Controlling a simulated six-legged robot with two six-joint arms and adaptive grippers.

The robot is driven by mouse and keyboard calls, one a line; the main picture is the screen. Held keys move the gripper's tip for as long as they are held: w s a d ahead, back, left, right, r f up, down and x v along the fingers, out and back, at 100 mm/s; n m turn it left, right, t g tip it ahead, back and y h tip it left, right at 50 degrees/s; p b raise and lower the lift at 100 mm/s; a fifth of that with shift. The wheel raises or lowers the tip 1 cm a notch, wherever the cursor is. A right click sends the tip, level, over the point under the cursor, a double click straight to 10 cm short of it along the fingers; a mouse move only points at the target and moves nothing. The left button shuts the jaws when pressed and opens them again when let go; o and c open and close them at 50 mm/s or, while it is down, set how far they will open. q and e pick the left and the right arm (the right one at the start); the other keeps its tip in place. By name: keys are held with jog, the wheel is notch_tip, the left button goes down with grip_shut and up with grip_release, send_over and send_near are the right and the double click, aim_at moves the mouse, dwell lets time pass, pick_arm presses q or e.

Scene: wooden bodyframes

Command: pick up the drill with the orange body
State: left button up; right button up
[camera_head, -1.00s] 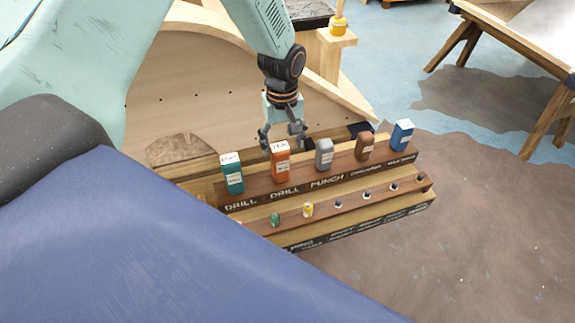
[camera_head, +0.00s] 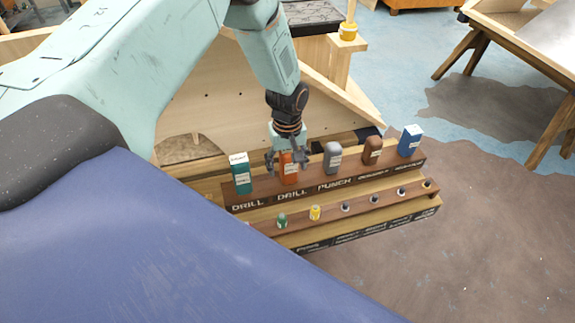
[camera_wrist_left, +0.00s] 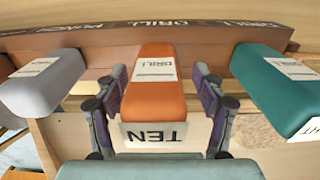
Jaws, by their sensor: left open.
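The orange-bodied drill (camera_head: 288,170) stands upright in the upper row of the wooden tool rack, between a green drill (camera_head: 241,174) and a grey punch (camera_head: 332,158). My left gripper (camera_head: 287,168) is at the orange drill, coming from behind and above. In the left wrist view the orange drill (camera_wrist_left: 155,92) lies between the open fingers of the left gripper (camera_wrist_left: 160,105), one on each side. Whether the fingers touch it is unclear. A white label reading DRILL shows on it. My right gripper is not in view.
The grey punch (camera_wrist_left: 42,84) and green drill (camera_wrist_left: 275,88) flank the fingers closely. A brown tool (camera_head: 372,151) and a blue tool (camera_head: 410,141) stand farther right on the rack (camera_head: 330,184). Small yellow and green items sit in the lower row. Open floor lies to the right.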

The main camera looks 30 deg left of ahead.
pick_arm(q)
jog(key=shift+w+d+f, duration=0.1)
jog(key=shift+w+d, duration=0.05)
jog(key=shift+w, duration=0.1)
jog(key=c, duration=0.4)
jog(key=shift+s, duration=0.15)
jog(key=c, duration=0.6)
jog(key=shift+w, duration=0.25)
grip_shut()
jog(key=shift+s, duration=0.1)
